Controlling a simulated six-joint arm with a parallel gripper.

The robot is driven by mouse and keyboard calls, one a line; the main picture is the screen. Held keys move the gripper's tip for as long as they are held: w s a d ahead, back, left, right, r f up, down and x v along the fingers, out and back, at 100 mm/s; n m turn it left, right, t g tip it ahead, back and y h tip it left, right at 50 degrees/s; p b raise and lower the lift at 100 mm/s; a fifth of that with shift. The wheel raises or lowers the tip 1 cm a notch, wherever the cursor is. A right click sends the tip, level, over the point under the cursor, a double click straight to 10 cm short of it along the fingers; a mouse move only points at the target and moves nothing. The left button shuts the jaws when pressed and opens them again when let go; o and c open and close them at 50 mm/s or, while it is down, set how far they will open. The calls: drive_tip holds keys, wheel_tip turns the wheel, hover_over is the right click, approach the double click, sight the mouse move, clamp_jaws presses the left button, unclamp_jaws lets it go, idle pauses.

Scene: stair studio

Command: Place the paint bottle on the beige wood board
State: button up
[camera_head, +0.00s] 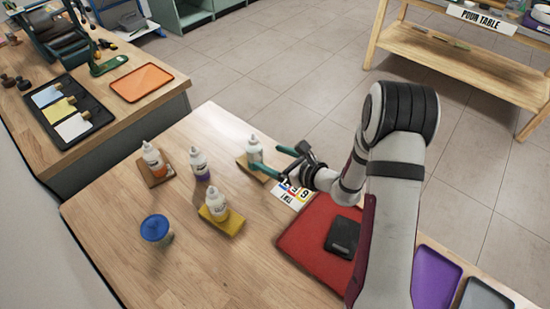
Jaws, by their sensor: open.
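A white paint bottle (254,149) stands upright on, or just over, the beige wood board (243,161) at the table's far side. I cannot tell from this view whether its base touches the board. My gripper (265,158) is open, with its teal fingers at the bottle's right and front. The near finger overlaps the bottle's lower part and some of the board, so contact is unclear. Other paint bottles stand to the left: one with orange paint (152,157) on a brown board (163,178), one with purple (199,164) on the bare table, one with yellow (217,202) on a yellow board (232,225).
A blue-topped cup (156,229) stands at the front left of the table (205,275). A red tray (302,242) with a black item (343,237) and a number card (291,194) lie near my arm. A purple tray (434,276) is at right.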

drive_tip(key=s+a+r+n+g+y, duration=0.2)
drive_tip(key=s+a+r+n+g, duration=0.2)
drive_tip(key=s+a+r+n, duration=0.25)
drive_tip(key=s+a+r+n+g+y, duration=0.1)
drive_tip(key=s+a+r+n+g, duration=0.25)
drive_tip(key=s+r+n, duration=0.5)
drive_tip(key=s+d+f+n+g+h, duration=0.1)
drive_tip(key=s+d+n+h, duration=0.2)
drive_tip(key=s, duration=0.6)
drive_tip(key=s+d+n+g+h, duration=0.2)
drive_tip(key=s+d+n+h, duration=0.2)
drive_tip(key=s+d+h, duration=0.3)
drive_tip(key=s+d, duration=0.2)
drive_tip(key=s, duration=0.1)
drive_tip(key=shift+d+f, duration=0.2)
drive_tip(key=shift+f, duration=0.15)
